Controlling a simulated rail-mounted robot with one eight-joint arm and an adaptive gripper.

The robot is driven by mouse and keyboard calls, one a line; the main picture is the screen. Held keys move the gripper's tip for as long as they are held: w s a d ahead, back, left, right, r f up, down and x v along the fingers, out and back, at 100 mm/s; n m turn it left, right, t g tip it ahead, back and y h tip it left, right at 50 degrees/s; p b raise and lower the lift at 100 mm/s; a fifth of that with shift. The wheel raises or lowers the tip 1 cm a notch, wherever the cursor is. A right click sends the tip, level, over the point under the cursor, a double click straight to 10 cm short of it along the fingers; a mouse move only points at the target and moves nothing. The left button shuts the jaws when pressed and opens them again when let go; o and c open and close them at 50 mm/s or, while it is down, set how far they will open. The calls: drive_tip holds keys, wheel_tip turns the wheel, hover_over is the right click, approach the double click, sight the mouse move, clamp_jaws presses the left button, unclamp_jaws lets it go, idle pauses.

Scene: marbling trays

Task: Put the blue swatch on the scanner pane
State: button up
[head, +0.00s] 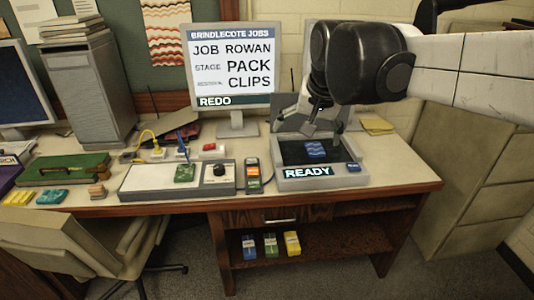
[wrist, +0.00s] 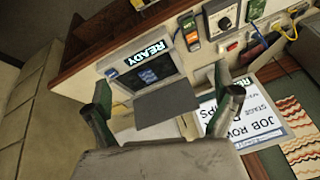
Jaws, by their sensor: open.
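The blue swatch (head: 316,149), with lighter wavy bands, lies flat on the dark scanner pane (head: 294,157). The wrist view shows the swatch (wrist: 147,76) on the pane too, apart from my fingers. The scanner's front strip reads READY (head: 307,172). My gripper (head: 324,128) is open and empty above the back of the scanner, and hides part of it. In the wrist view my two fingers (wrist: 160,80) stand wide apart with nothing held between them.
Left of the scanner are a handheld device (head: 253,176) and a grey unit (head: 140,183) bearing a green swatch (head: 185,173). Yellow sheets (head: 377,126) lie at right.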

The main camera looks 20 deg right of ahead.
drive_tip(key=s+a+f+n+t, duration=0.1)
drive_tip(key=s+a+f+n, duration=0.1)
drive_tip(key=s+f, duration=0.2)
drive_tip(key=s+a+f+n+t, duration=0.1)
drive_tip(key=s+f+n, duration=0.2)
drive_tip(key=s, duration=0.8)
wheel_tip(320, 180, down, 2)
drive_tip(key=shift+s+a+f, duration=0.25)
drive_tip(key=shift+a, duration=0.1)
drive_tip(key=shift+f, duration=0.15)
wheel_tip(320, 180, down, 6)
drive_tip(key=b, duration=0.6)
drive_tip(key=shift+r, duration=0.25)
drive_tip(key=shift+c, duration=0.2)
